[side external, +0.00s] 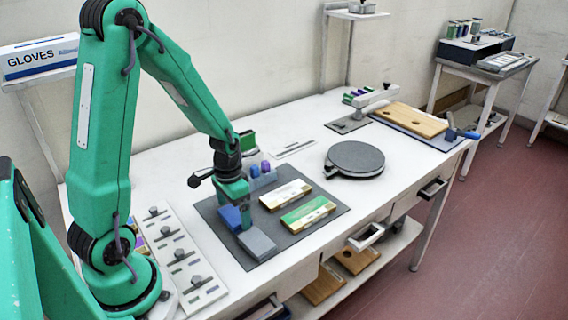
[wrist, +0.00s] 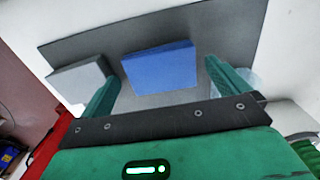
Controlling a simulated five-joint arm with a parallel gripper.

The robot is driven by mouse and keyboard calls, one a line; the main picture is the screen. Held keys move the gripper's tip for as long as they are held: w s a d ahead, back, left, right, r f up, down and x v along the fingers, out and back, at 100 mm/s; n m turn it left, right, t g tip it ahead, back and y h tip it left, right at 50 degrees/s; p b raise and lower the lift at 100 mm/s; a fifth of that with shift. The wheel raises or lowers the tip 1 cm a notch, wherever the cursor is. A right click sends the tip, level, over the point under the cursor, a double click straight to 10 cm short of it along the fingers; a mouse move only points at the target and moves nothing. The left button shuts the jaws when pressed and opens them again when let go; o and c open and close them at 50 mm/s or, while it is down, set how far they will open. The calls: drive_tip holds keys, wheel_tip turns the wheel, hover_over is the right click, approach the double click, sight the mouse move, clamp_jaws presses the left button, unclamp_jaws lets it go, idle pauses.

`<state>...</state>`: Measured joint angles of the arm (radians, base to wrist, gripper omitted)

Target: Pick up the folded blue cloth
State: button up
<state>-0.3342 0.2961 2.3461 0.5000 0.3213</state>
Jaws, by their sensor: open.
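The folded blue cloth (side external: 228,218) lies on the dark grey mat, partly hidden by my gripper in the side view. In the wrist view the blue cloth (wrist: 160,66) appears flat-topped and box-like, between and beyond my fingers. My gripper (side external: 240,212) is low over the mat, beside the cloth as seen from the side. In the wrist view my gripper (wrist: 163,78) is open, with one green finger to each side of the cloth and nothing held. I cannot tell whether a finger touches the cloth.
A grey block (side external: 257,243) sits close to my gripper, and near the left finger in the wrist view (wrist: 80,78). Cream (side external: 286,194) and green (side external: 308,213) packs lie right on the mat (side external: 325,188). Clear holders with blue-purple items (side external: 262,177) stand behind. A round dark plate (side external: 355,159) is farther right.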

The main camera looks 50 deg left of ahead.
drive_tip(key=shift+f, duration=0.45)
drive_tip(key=c, duration=0.9)
